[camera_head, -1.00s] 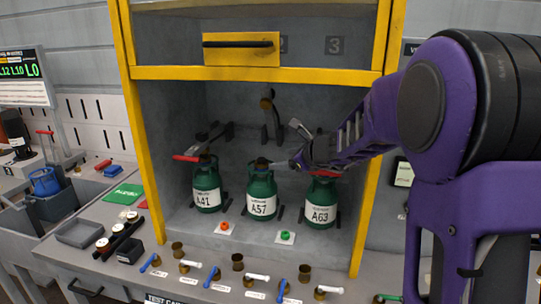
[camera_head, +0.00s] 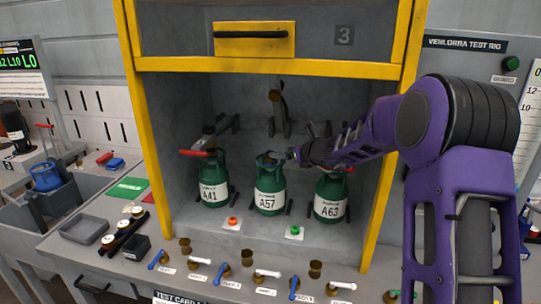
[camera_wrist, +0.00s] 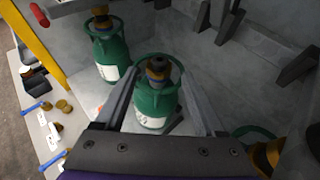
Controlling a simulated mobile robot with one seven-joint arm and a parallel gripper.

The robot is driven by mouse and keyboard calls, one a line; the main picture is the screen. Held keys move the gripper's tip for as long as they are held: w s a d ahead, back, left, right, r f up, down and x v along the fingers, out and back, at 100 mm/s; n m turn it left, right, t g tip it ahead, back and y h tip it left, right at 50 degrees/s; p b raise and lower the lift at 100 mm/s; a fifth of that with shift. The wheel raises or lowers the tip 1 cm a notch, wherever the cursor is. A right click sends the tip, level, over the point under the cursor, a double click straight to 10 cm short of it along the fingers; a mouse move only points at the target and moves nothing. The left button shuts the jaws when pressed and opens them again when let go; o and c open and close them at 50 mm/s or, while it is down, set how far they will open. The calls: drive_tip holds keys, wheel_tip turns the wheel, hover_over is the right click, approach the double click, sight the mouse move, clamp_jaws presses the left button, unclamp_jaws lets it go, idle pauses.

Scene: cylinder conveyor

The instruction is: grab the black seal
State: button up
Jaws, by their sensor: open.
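The green cylinder A57 (camera_head: 270,190) stands upright in the middle of the cabinet, between cylinders A41 (camera_head: 213,185) and A63 (camera_head: 330,195). In the wrist view, A57 (camera_wrist: 155,104) has a brass valve with a dark piece (camera_wrist: 156,62) on top. I cannot tell whether this dark piece is the black seal. My gripper (camera_wrist: 158,75) is open, with its two fingers on either side of A57's top in that picture. Nothing shows held between them. In the head view my gripper (camera_head: 291,155) is just right of A57's valve.
The yellow cabinet frame (camera_head: 146,140) bounds the space at the left, right and top. Red handles (camera_head: 197,152) show near the outer cylinders. A black box (camera_head: 135,246) and a grey tray (camera_head: 85,230) are at left.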

sight(274, 160)
drive_tip(key=shift+p+x, duration=0.35)
drive_tip(key=shift+x, duration=2.9)
drive_tip(key=shift+s+f, duration=0.15)
clamp_jaws()
